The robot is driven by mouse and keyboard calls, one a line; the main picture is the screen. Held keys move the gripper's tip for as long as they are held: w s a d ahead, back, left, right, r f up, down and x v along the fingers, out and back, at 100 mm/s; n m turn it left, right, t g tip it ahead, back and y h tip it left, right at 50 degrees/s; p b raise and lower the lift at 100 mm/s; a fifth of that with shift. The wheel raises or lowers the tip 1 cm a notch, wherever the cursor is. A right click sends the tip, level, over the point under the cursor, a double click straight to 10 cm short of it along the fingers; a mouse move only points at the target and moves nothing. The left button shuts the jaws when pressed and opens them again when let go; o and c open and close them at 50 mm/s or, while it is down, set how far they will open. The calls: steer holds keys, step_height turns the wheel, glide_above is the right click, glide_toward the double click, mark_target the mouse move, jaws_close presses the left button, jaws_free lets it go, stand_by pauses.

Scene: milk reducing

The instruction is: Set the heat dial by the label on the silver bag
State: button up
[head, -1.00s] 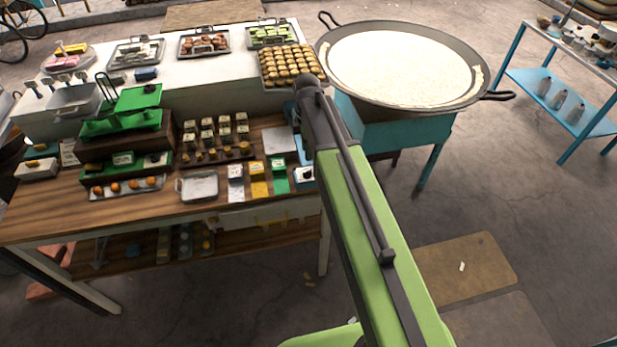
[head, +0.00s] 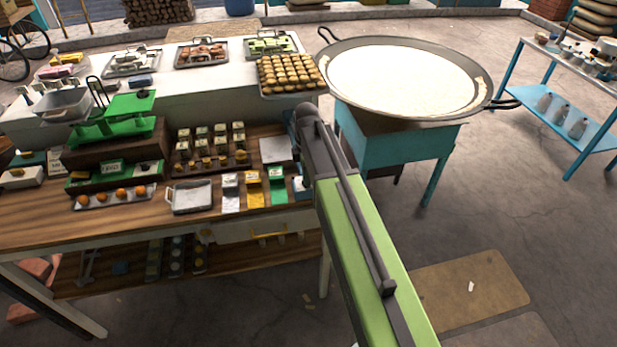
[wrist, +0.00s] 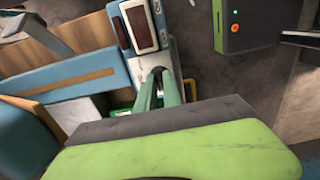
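A pale silver packet (head: 230,182) stands on a white sheet on the wooden table, left of yellow and green ones. Its label is too small to read. A white and blue device (head: 301,187) sits at the table's right end, partly behind my arm. I cannot make out the heat dial clearly. My gripper is hidden behind my arm in the head view.
A wide pan (head: 405,78) of white liquid rests on a teal stand (head: 395,150) right of the table. A blue shelf (head: 560,110) stands far right. The floor between is mostly open.

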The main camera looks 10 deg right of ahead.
jaws_close()
steer(key=shift+d, duration=0.25)
steer(key=shift+a, duration=0.15)
steer(key=shift+a+m, duration=0.1)
steer(key=shift+m, duration=1.4)
steer(key=m, duration=1)
steer(key=shift+w+m, duration=0.1)
steer(key=shift+m, duration=2.2)
